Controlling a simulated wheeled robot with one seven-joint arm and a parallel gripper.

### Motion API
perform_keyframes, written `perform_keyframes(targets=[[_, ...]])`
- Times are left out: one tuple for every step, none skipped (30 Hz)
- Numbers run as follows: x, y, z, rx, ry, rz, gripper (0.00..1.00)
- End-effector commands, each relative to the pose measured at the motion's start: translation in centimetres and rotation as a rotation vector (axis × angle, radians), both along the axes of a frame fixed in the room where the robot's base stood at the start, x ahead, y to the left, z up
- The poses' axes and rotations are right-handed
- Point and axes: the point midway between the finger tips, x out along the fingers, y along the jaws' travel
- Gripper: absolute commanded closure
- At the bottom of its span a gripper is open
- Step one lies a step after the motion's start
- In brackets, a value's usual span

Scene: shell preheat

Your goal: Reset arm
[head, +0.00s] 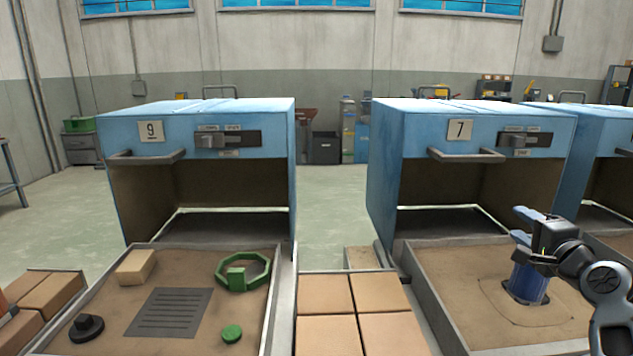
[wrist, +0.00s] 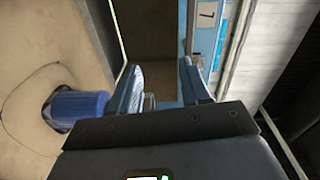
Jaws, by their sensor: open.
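My gripper (head: 516,224) is at the right of the head view, above the sandy tray (head: 460,330) in front of the box labelled 7 (head: 480,125). Its two blue fingers are apart with nothing between them; they also show in the wrist view (wrist: 161,68). A blue cylinder (head: 528,285) stands upright in that tray just below my gripper, apart from the fingers. In the wrist view the blue cylinder (wrist: 78,107) lies left of the fingers, with a thin outline on the sand around it. My wrist partly covers the tray's right side.
Left, a tray (head: 110,335) before box 9 (head: 200,120) holds a tan block (head: 135,267), a dark grooved plate (head: 168,313), a green ring (head: 243,270), a green disc (head: 232,333) and a black knob (head: 86,327). Tan blocks (head: 352,310) fill the gap between trays.

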Motion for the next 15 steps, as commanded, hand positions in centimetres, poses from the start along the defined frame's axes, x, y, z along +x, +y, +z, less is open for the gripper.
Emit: perform_keyframes(targets=[[-0.7,0.4,-1.3,-0.016,0.012,-0.003,0.53],[-1.2,0.6,-1.9,-0.028,0.016,-0.007,0.53],[-1.7,0.9,-2.8,-0.045,0.024,-0.012,0.53],[-2.3,1.2,-3.5,-0.061,0.03,-0.015,0.53],[-2.8,1.5,-4.2,-0.074,0.037,-0.018,0.53],[-3.6,1.9,-5.3,-0.096,0.045,-0.023,0.53],[-4.3,2.2,-6.1,-0.115,0.053,-0.027,0.53],[-5.1,2.6,-7.1,-0.135,0.062,-0.03,0.53],[-6.4,3.1,-8.4,-0.166,0.073,-0.035,0.53],[-7.4,3.6,-9.4,-0.191,0.084,-0.038,0.53],[-8.5,4.0,-10.4,-0.218,0.093,-0.041,0.53],[-10.0,4.7,-11.7,-0.254,0.106,-0.044,0.53],[-11.1,5.2,-12.5,-0.283,0.114,-0.045,0.53],[-12.3,5.7,-13.4,-0.311,0.123,-0.046,0.53],[-13.8,6.3,-14.4,-0.348,0.135,-0.047,0.53]])
